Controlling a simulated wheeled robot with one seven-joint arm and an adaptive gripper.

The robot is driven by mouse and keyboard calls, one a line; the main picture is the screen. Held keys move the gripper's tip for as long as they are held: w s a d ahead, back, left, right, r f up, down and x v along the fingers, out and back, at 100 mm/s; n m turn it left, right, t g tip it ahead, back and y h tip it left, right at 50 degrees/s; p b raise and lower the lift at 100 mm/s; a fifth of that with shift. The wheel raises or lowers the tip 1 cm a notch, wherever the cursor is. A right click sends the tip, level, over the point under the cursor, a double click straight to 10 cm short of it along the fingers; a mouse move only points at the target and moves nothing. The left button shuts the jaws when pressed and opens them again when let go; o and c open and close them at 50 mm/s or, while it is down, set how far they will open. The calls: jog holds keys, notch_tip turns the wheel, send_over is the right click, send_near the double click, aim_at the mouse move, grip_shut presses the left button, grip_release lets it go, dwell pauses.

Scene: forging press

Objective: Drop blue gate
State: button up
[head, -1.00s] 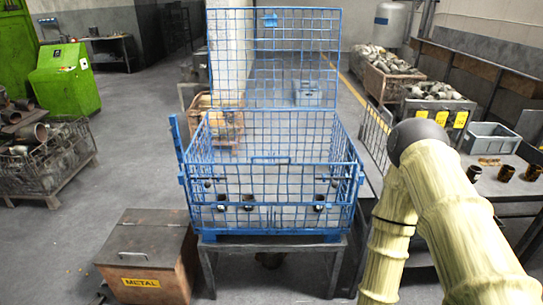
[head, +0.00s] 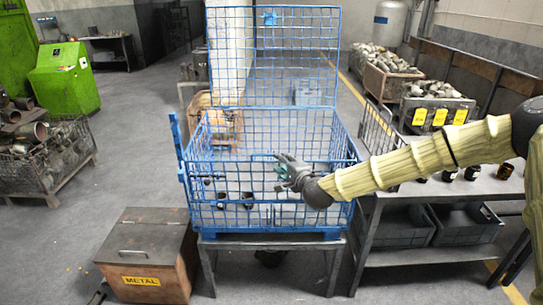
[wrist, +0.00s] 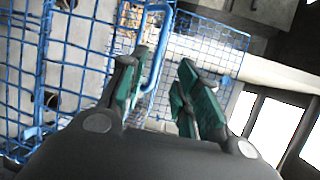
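A blue wire-mesh crate (head: 184,180) stands on a dark metal stand. Its front mesh panel, the blue gate (head: 228,205), is upright, with a small handle (head: 262,156) at its top middle. My gripper (head: 283,168) is at the gate's top edge, just right of the handle. In the wrist view a bent blue bar (wrist: 160,62), seemingly the handle, shows between the green-padded fingers (wrist: 158,95). The fingers are apart, and I cannot tell whether either one touches the bar. My gripper hides part of the gate's right half.
A tall blue mesh panel (head: 272,55) rises at the crate's back. Several dark parts lie inside the crate. A brown metal box (head: 150,245) stands at the front left. A table (head: 420,195) with dark parts and grey bins is on the right.

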aim_at(271, 155)
jog(key=p+x, duration=0.3)
jog(key=x, duration=0.7)
jog(key=shift+a+f, duration=0.1)
jog(key=shift+f, duration=0.1)
grip_shut()
